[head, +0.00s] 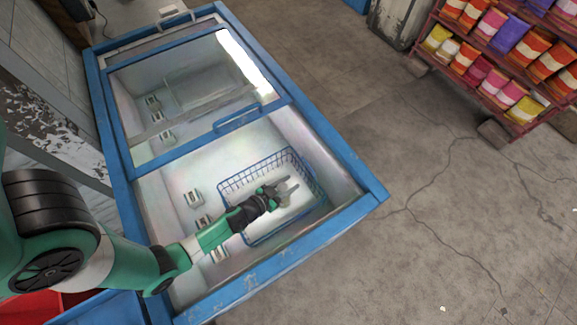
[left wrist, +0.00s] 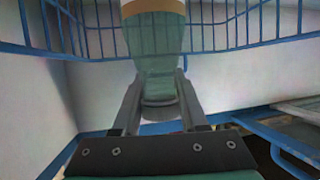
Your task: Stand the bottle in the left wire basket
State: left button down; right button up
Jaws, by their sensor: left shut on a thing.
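My left gripper (head: 284,189) reaches into the freezer over the blue wire basket (head: 222,188). In the left wrist view the left gripper (left wrist: 157,80) is shut on the bottle (left wrist: 155,42), one finger on each side. The bottle is grey-green with a white and orange band at the picture's top edge. Its far part is cut off there. The basket's blue wires (left wrist: 220,38) show behind it. In the head view the bottle is too small and hidden to make out clearly. I cannot tell whether it touches the basket floor. My right gripper is not in view.
The chest freezer has a blue frame (head: 350,166) around the opening. A glass lid (head: 190,90) covers its far half. Small pale fittings (head: 193,198) sit on the inner left side. A shelf of colourful packets (head: 500,60) stands at upper right, with open floor (head: 440,220) between.

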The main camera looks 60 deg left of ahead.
aim_at(279, 191)
pick_arm(q)
jog(key=shift+c, duration=2.2)
grip_release()
jog(key=shift+r, duration=0.15)
jog(key=shift+s+r+p, duration=0.15)
jog(key=shift+s+p, duration=0.15)
jog(key=shift+p, duration=0.1)
jog(key=p+v, duration=0.1)
jog(key=v, duration=0.4)
jog(key=shift+d, duration=0.1)
jog(key=shift+w, duration=0.1)
